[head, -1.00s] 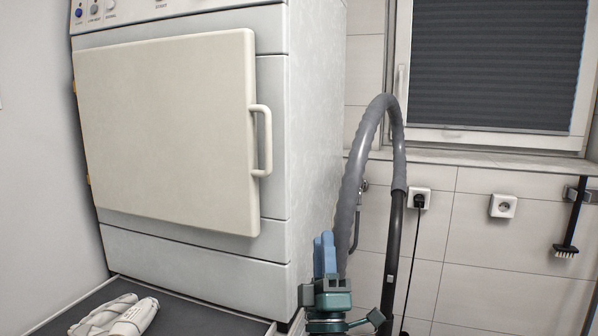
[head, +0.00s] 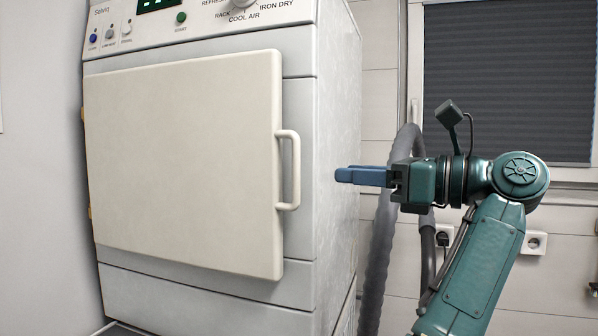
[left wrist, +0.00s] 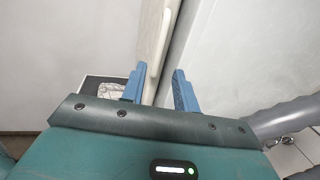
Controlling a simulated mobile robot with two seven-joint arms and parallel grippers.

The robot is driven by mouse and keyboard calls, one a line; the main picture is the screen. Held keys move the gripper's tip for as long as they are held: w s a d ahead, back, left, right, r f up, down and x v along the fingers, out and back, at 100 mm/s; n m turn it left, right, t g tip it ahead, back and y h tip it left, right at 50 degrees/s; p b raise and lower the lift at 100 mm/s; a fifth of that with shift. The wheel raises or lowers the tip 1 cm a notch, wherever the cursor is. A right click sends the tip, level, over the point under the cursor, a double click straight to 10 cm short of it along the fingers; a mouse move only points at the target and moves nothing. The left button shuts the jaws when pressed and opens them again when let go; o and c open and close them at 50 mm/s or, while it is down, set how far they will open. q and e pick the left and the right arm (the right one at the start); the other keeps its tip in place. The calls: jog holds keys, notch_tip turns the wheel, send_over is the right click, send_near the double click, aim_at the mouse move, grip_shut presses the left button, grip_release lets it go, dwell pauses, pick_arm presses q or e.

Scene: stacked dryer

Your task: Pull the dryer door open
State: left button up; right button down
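The dryer door (head: 185,165) is a cream panel on the front of the white dryer (head: 300,240). It looks closed or nearly so; I cannot tell if there is a slight gap. Its cream bar handle (head: 295,170) stands upright at the door's right edge. My left gripper (head: 340,175) is to the right of the handle, apart from it, with its blue fingers pointing left. In the left wrist view, the fingers (left wrist: 160,70) are spread with nothing held between them, and the door's edge (left wrist: 152,40) shows beyond them. My right gripper is not in view.
A grey hose (head: 385,230) arches behind my left arm. The control panel (head: 190,20) is above the door. A window with a dark blind (head: 510,80) and sockets (head: 535,242) are on the wall at right. A white item (left wrist: 110,88) lies low in the left wrist view.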

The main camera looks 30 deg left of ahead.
aim_at(296, 199)
pick_arm(q)
jog(key=a, duration=0.5)
jog(key=a+p, duration=0.1)
jog(key=a, duration=0.4)
jog(key=shift+s+a, duration=0.2)
jog(key=shift+a, duration=0.15)
jog(key=shift+c, duration=0.5)
grip_shut()
